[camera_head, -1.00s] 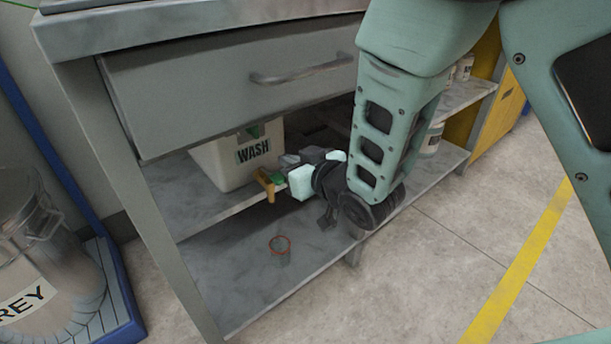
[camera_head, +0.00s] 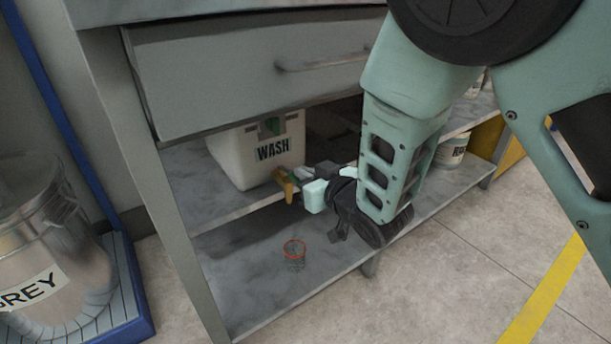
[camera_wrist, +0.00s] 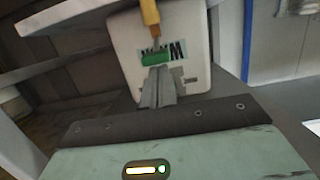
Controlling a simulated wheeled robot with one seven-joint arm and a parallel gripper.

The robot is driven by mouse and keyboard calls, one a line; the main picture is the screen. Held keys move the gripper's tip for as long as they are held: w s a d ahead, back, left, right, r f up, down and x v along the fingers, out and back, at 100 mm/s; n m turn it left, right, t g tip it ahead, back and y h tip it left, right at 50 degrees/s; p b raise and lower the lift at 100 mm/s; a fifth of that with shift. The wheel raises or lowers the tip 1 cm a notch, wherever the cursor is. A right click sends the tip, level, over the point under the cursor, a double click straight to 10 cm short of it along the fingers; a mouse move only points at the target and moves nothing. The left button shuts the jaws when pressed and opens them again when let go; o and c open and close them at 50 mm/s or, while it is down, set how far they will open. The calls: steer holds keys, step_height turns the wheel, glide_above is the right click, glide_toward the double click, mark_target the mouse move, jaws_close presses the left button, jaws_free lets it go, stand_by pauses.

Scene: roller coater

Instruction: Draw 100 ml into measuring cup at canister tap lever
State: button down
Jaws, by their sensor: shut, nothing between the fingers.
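The white WASH canister (camera_head: 237,160) stands on the upper shelf under the drawer; it also shows in the wrist view (camera_wrist: 190,30). Its brass tap (camera_head: 286,186) juts out over the shelf's front edge. A clear measuring cup with a red rim (camera_head: 295,246) stands on the lower shelf, below the tap.
A lidded metal bin marked GREY (camera_head: 35,235) stands on a blue-edged platform at the left. The lower shelf (camera_head: 245,297) is bare around the cup. The floor in front is clear.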

steer(key=f+b, duration=0.1)
steer(key=b, duration=0.1)
steer(key=f+t+y+b, duration=0.1)
steer(key=b, duration=0.1)
steer(key=f+t+b, duration=0.1)
steer(key=b, duration=0.1)
steer(key=shift+s+d+f, duration=0.1)
steer(key=shift+s+d, duration=0.15)
steer(key=shift+s, duration=0.15)
stand_by(5.6)
